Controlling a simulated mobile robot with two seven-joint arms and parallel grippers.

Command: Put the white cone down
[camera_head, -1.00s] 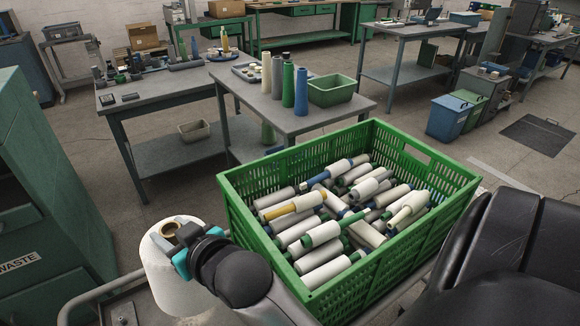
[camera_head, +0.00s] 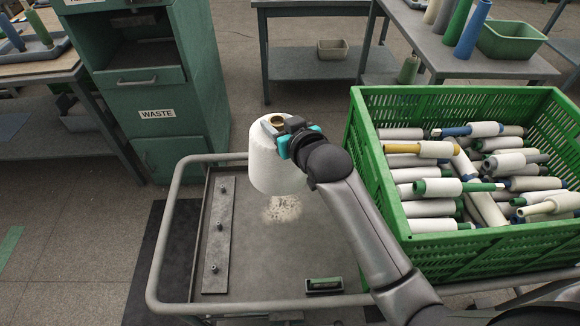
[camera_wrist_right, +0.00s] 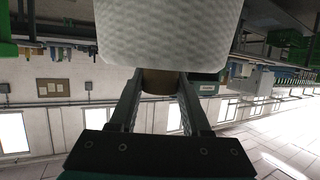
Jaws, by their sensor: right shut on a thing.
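The white cone (camera_head: 268,168) is a thick wound package with a brown tube end (camera_head: 271,120) at its top. It is upright over the grey deck of the cart (camera_head: 315,235), and it appears to be held above the deck. My right gripper (camera_head: 277,130) is shut on the tube end at the top. In the right wrist view, the two fingers (camera_wrist_right: 160,92) stand on either side of the brown tube, and the white yarn body (camera_wrist_right: 170,35) fills the top middle. My left gripper is not in view.
A green crate (camera_head: 470,250) full of yarn tubes stands right of the cone. A metal strip with studs (camera_head: 218,235) lies on the deck's left side. A grey rail (camera_head: 165,235) rims the cart. A green waste cabinet (camera_head: 160,95) stands behind.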

